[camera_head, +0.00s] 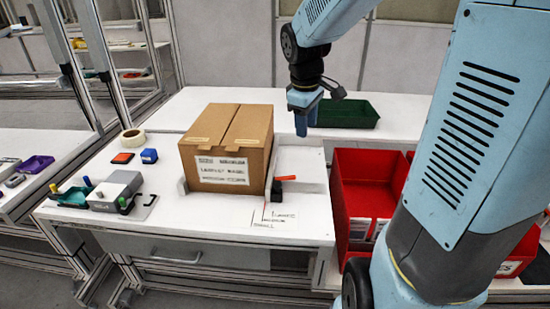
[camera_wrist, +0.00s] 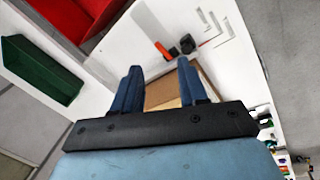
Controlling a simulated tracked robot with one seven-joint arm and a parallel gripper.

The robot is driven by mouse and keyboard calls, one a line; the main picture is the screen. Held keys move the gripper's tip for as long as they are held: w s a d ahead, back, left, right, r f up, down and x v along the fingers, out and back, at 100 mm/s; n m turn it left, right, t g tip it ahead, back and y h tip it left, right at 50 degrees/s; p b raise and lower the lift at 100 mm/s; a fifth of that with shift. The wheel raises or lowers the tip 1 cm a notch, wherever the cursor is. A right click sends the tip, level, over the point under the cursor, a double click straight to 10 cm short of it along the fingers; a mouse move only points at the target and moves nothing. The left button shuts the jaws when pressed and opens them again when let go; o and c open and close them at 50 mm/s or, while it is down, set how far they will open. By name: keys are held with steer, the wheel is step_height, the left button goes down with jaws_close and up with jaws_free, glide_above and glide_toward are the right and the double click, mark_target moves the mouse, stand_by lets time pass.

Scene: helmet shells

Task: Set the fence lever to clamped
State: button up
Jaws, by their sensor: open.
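The fence lever, with an orange handle (camera_head: 285,178) on a black block (camera_head: 276,191), sits on the white bench just right of the cardboard box. The handle points right in the head view. In the wrist view the orange handle (camera_wrist: 162,50) and black block (camera_wrist: 187,45) lie beyond my fingertips. Printed corner marks and small labels lie in front of it, too small to read surely. My gripper (camera_head: 305,122) is open and empty, pointing down above the bench, behind and above the lever and apart from it. Both blue fingers show in the wrist view (camera_wrist: 158,68).
The cardboard box (camera_head: 228,145) stands left of the lever, close to it. Red bins (camera_head: 366,170) stand to the right and a green tray (camera_head: 348,113) behind. A grey fixture (camera_head: 116,188), blue cube (camera_head: 149,156) and tape roll (camera_head: 133,137) are at left. The bench front is mostly clear.

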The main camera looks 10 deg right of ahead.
mark_target(292, 176)
steer(key=w+f+n+g+y, duration=0.1)
steer(key=w+f+n+g, duration=0.1)
steer(key=w+f+n, duration=0.65)
steer(key=f+m, duration=0.1)
steer(key=f, duration=0.4)
steer(key=w+f, duration=0.1)
steer(key=f, duration=0.4)
steer(key=w+f+m, duration=0.1)
steer(key=f, duration=0.4)
steer(key=shift+d+f+m, duration=0.1)
steer(key=shift+f+m, duration=0.25)
steer(key=shift+f, duration=0.05)
steer(key=shift+c, duration=0.4)
jaws_close()
